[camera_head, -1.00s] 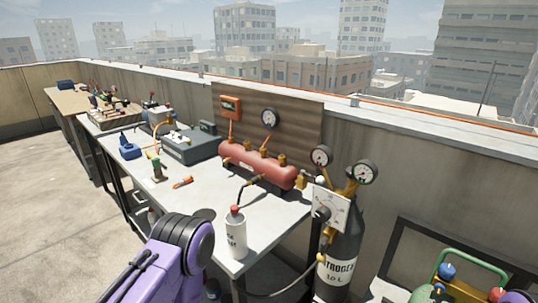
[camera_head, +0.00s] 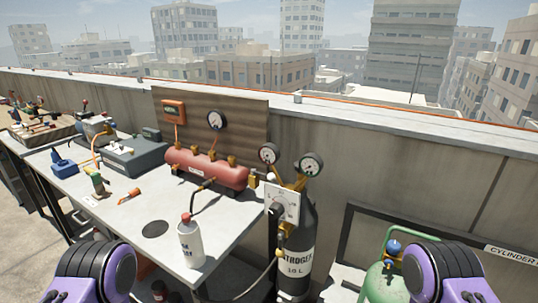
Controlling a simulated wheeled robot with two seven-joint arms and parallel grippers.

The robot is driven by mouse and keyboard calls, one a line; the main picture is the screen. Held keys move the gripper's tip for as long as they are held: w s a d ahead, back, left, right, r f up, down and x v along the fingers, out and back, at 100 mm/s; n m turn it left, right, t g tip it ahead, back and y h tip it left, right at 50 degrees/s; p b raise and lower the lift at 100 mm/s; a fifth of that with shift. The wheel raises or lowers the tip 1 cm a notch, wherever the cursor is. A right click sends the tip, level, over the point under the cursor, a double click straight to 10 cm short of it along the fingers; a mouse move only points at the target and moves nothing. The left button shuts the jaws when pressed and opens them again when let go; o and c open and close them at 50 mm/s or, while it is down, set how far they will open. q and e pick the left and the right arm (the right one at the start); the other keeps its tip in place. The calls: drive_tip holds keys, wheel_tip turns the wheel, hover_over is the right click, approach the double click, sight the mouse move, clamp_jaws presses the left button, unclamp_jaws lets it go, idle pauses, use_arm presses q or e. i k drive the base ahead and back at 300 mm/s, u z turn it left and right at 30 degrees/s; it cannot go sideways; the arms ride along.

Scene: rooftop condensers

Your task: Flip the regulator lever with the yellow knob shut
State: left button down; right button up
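The regulator sits on top of a dark nitrogen cylinder (camera_head: 299,262) in the middle right. It has brass-yellow fittings, a left gauge (camera_head: 269,153) and a right gauge (camera_head: 311,165). A pale dial plate (camera_head: 290,203) with a black piece at its centre is on its front. Small yellow fittings and a hose hang below the plate. At this size I cannot tell which part is the lever with the yellow knob, or its position. My purple and black arm links show at the bottom left and bottom right, apart from the regulator. Neither gripper's fingers show.
A long workbench (camera_head: 212,218) on the left holds a red tank (camera_head: 205,168), a white bottle (camera_head: 190,242) near the cylinder, a dark case (camera_head: 135,156) and small tools. A green cylinder (camera_head: 384,284) stands at the lower right. A parapet wall runs behind everything.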

sight(280, 252)
drive_tip(key=z, duration=2)
drive_tip(key=k, duration=0.65)
drive_tip(key=u, duration=1.5)
